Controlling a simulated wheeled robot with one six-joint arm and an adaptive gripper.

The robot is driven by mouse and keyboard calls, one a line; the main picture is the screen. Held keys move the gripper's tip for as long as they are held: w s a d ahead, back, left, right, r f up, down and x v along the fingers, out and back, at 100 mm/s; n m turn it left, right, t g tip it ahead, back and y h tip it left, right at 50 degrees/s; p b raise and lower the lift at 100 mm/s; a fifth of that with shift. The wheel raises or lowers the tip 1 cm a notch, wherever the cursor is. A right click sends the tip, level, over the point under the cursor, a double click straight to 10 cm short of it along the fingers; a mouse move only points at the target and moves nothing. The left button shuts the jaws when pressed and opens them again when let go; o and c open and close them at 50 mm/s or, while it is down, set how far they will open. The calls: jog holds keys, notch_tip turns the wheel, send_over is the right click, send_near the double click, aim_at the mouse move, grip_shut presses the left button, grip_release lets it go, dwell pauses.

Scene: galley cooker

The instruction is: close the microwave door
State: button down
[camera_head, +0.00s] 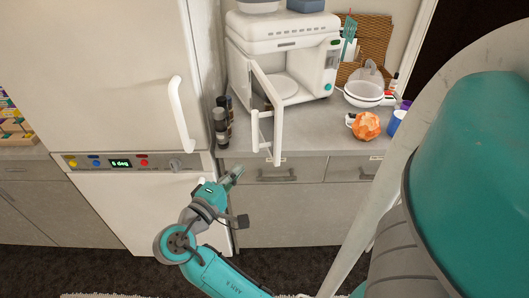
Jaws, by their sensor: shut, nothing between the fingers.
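The white microwave (308,62) stands on the counter at the top middle. Its door (266,88) is open, swung out toward the front, with its handle (256,130) reaching over the counter's front edge. Part of the microwave's inside shows past the door. My gripper (238,172) is shut and empty. In the picture it sits below and to the left of the door handle, in front of the counter, apart from the door.
Dark bottles (222,124) stand left of the door. White bowls (364,90) and an orange faceted object (366,125) are on the counter at right. A tall white fridge (100,70) with a handle (181,112) is at left. Drawers (277,171) line the counter front.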

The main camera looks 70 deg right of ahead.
send_near(273, 142)
jog(key=w+d, duration=0.2)
jog(key=d, duration=0.1)
jog(key=shift+s+d+r, duration=0.2)
jog(key=shift+s+d, duration=0.9)
jog(key=shift+d, duration=0.05)
jog(key=shift+s+d, duration=0.3)
jog(key=shift+s, duration=0.1)
jog(key=shift+d, duration=0.1)
